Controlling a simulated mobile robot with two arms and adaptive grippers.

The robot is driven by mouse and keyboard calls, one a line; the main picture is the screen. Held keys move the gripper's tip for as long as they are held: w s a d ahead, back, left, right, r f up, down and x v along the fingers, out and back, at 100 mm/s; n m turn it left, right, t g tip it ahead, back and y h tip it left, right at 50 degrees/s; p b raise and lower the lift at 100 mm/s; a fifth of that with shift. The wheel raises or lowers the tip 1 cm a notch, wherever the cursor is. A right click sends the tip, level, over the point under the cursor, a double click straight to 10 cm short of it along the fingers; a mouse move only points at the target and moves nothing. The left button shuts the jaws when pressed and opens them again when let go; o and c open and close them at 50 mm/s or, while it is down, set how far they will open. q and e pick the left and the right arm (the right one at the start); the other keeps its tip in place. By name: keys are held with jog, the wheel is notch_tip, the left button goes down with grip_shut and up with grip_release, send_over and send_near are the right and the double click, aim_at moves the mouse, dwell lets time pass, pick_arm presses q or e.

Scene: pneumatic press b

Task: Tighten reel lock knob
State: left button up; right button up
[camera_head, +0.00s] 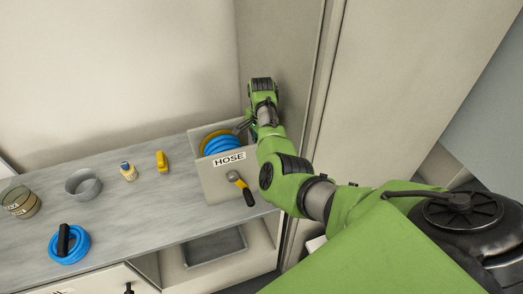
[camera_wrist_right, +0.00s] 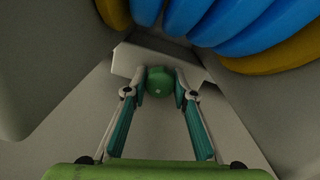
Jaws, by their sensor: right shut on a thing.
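The reel (camera_head: 221,137), yellow with blue hose wound on it, sits inside a grey box labelled HOSE (camera_head: 206,180). In the right wrist view, the reel's blue hose and yellow rim (camera_wrist_right: 285,55) fill the upper right. A small green knob (camera_wrist_right: 160,82) lies at a pale bracket (camera_wrist_right: 127,60) beside the reel. My right gripper (camera_wrist_right: 160,88) is shut on the green knob, one fingertip on each side of it. In the head view, my right gripper (camera_head: 242,127) reaches down into the back right of the box, and the knob is hidden. My left gripper is out of view.
A yellow-and-black tool (camera_head: 241,188) is at the front of the box. The bench (camera_head: 150,225) holds a blue hose coil (camera_head: 79,247), a round metal container (camera_head: 82,186), a small bottle (camera_head: 128,172) and a yellow item (camera_head: 162,162). A wall stands close behind the box.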

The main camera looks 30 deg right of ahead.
jog(key=m, duration=0.5)
jog(key=shift+m, duration=0.3)
jog(key=m, duration=0.5)
jog(key=shift+w+r+m, duration=0.1)
jog(key=shift+m, duration=0.3)
jog(key=shift+d, duration=0.1)
jog(key=o, duration=1)
jog(key=shift+o, duration=0.6)
notch_tip(320, 180, up, 12)
